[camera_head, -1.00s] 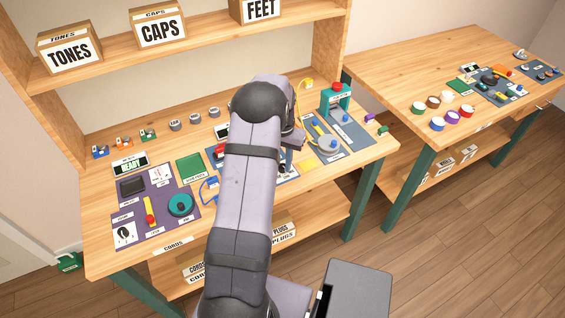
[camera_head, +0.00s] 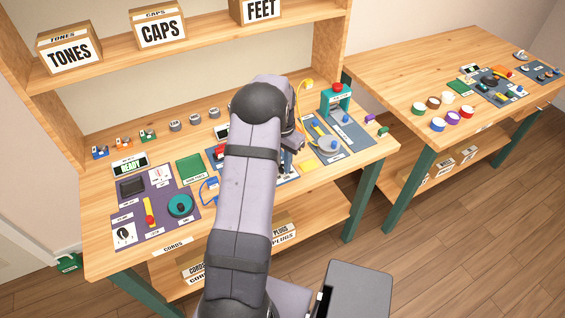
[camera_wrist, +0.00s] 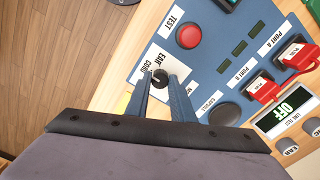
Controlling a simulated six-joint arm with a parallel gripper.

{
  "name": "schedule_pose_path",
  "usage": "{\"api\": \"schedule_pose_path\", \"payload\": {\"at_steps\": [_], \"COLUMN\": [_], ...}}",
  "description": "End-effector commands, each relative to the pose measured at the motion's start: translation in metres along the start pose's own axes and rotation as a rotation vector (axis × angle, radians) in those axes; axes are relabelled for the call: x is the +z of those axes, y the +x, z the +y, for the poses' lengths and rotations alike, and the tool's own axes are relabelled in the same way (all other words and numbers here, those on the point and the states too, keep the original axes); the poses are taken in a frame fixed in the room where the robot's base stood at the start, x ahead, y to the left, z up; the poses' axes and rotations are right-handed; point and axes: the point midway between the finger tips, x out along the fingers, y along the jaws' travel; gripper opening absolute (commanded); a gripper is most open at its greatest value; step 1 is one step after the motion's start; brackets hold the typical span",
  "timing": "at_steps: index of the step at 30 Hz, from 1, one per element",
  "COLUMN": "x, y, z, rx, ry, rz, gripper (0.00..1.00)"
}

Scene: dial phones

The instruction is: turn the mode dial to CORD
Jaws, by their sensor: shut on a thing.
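The mode dial (camera_wrist: 160,77) is a small black knob on a white plate lettered EAR and CORD (camera_wrist: 147,72), in the wrist view. My gripper (camera_wrist: 161,84) has its two blue fingers shut on the dial, one on each side. The dial's pointer is too small and too covered to read. In the head view my arm hides the dial, and my gripper's fingers (camera_head: 288,160) show only in part beside the arm.
A purple panel (camera_head: 160,215) lies to the left on the bench. A teal press (camera_head: 335,97) stands to the right.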

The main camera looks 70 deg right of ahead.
Motion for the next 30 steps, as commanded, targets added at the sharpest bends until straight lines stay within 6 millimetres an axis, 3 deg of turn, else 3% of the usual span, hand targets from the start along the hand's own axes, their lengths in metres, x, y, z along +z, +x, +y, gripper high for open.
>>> {"api": "schedule_pose_path", "payload": {"at_steps": [1, 3, 17, 30], "x": [-0.001, -0.001, -0.001, -0.002], "y": [-0.001, -0.001, -0.008, -0.063], "z": [-0.001, -0.001, -0.001, -0.001], "rx": [-0.002, -0.002, -0.002, -0.003], "ry": [0.0, -0.001, -0.001, -0.001], "rz": [0.004, 0.004, 0.003, 0.005], "gripper": [0.24, 0.4, 0.4, 0.4]}}
